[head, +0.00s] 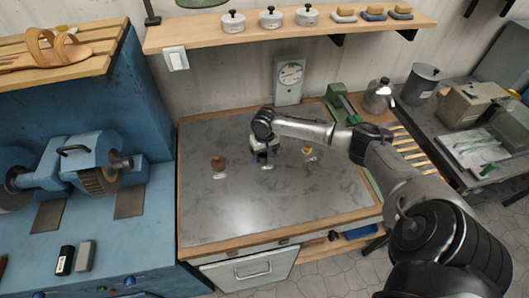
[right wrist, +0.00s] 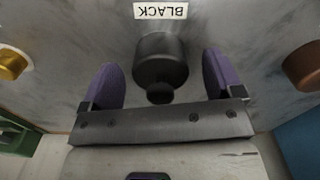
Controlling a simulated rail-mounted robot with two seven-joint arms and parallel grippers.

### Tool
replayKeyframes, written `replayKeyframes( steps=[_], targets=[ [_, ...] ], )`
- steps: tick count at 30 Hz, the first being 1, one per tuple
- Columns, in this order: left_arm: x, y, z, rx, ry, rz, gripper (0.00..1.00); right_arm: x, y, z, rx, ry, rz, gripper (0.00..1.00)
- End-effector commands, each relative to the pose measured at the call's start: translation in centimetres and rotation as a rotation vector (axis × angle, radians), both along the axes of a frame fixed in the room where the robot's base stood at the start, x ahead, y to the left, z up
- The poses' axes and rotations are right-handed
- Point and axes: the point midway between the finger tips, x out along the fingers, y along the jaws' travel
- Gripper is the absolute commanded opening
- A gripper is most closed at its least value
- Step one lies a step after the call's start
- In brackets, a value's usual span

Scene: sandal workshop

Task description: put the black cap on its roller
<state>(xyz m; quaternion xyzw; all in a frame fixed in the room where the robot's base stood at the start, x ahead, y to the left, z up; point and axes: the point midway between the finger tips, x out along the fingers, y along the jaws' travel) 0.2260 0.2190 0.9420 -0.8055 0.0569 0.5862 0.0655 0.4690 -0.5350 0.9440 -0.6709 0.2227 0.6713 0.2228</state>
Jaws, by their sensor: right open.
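My right gripper (head: 264,152) points down over the middle of the grey worktop. In the right wrist view its two purple fingers (right wrist: 160,88) stand open on either side of a black cylindrical piece (right wrist: 160,60) with a small dark rounded end towards the camera. I see no clear contact with the fingers. A white label (right wrist: 161,11) reading BLACK lies beside the piece. I cannot tell whether the piece is the cap, the roller, or both together. In the head view the gripper mostly hides it. My left gripper is not in view.
A brown piece (head: 218,163) stands left on the worktop (head: 240,215) and a yellow one (head: 308,149) right, each with a label. Blue grinding machinery (head: 90,160) is on the left. The worktop's front is clear.

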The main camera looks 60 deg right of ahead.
Motion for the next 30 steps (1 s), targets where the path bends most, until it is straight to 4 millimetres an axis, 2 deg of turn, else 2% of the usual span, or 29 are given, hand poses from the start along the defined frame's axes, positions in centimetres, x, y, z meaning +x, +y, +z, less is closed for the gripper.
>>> replayKeyframes(
  steps=[7, 11, 24, 30],
  targets=[
    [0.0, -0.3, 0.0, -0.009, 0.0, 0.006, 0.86, 0.0, 0.0, 0.2, -0.001, -0.001, 0.0, 0.86],
    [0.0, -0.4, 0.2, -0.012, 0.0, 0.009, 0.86, 0.1, 0.0, 1.3, 0.0, -0.002, 0.001, 0.86],
    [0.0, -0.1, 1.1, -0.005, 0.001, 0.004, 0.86, 0.1, 0.0, 9.7, -0.001, -0.003, 0.001, 0.86],
    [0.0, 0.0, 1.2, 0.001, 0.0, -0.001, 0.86, 0.0, 0.0, 12.3, -0.001, -0.001, 0.0, 0.86]
  ],
)
